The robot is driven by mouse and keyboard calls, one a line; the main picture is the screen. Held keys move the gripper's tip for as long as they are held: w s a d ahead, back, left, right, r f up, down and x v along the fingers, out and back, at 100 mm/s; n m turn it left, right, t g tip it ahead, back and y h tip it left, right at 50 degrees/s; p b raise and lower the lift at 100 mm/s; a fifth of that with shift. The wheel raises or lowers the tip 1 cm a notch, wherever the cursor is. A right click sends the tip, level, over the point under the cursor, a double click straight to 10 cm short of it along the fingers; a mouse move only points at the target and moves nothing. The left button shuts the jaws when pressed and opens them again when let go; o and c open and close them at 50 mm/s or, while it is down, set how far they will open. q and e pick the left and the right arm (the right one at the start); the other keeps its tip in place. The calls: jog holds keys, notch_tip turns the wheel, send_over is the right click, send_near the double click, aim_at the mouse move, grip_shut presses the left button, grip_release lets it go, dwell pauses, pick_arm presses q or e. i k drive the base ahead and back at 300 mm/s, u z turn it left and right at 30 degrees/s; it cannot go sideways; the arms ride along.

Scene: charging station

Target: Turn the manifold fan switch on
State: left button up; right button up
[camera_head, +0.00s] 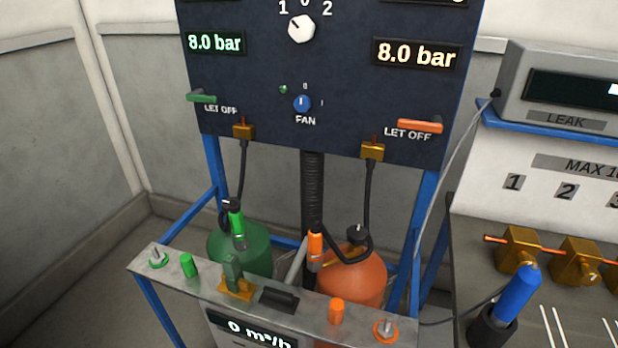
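The fan switch (302,103) is a small blue round knob low in the middle of the dark manifold panel (345,80), above the label FAN. Its light mark stands about upright, toward the 0 above it; an I is to its right. A small green lamp (283,89) sits at its upper left. Neither of my grippers shows in the head view.
A green LET OFF lever (201,98) and an orange one (420,126) stick out on either side. A white selector knob (301,28) is above. Green (255,252) and orange (352,282) cylinders stand below, behind a metal shelf (210,280). The space before the switch looks clear.

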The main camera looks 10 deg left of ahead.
aim_at(303, 103)
jog(key=k, duration=1.3)
jog(key=u, duration=0.75)
jog(key=i, duration=0.7)
jog(key=u, duration=0.55)
jog(key=i, duration=1)
jog(key=z, duration=0.4)
